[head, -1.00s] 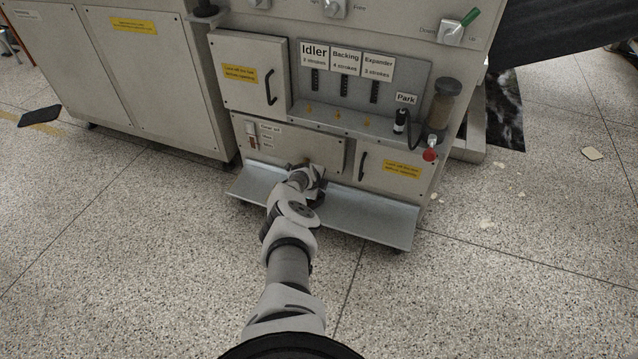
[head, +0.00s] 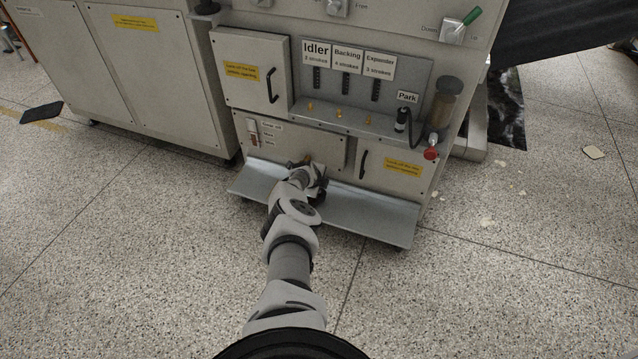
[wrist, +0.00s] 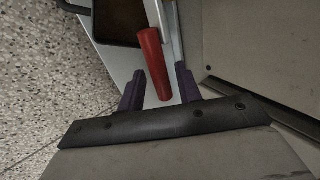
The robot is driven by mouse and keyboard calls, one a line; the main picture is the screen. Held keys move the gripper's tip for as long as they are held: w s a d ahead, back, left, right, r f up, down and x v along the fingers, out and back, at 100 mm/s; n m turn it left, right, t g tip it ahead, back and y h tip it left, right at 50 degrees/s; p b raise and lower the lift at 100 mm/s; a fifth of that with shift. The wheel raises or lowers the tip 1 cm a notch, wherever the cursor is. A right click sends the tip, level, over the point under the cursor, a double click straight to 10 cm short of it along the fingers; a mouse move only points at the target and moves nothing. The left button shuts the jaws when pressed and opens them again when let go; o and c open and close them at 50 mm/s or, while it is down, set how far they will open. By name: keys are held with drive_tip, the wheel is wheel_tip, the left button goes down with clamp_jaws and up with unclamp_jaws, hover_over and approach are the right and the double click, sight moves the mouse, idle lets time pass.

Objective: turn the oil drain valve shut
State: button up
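The valve's red handle (wrist: 153,62) shows in the wrist view, pointing down the picture, its end between my fingers. A pale metal rod or pipe runs beside its upper part. My gripper (wrist: 159,72) has its two dark purple fingers apart, one on each side of the handle, with gaps visible; I cannot tell whether either finger touches it. In the head view, my gripper (head: 316,174) is at the low front of the beige machine (head: 330,142), above its grey shelf. There my wrist hides most of the valve.
A dark pan with brown contents (wrist: 118,20) lies at the upper left in the wrist view. The grey shelf (head: 375,218) juts out along the machine's foot. A door with a black handle (head: 363,165) is to the right. Speckled floor (head: 150,240) is open around the arm.

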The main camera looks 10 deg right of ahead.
drive_tip(key=p+v, duration=1.3)
drive_tip(key=p, duration=0.5)
drive_tip(key=shift+r, duration=0.3)
drive_tip(key=shift+s, duration=0.1)
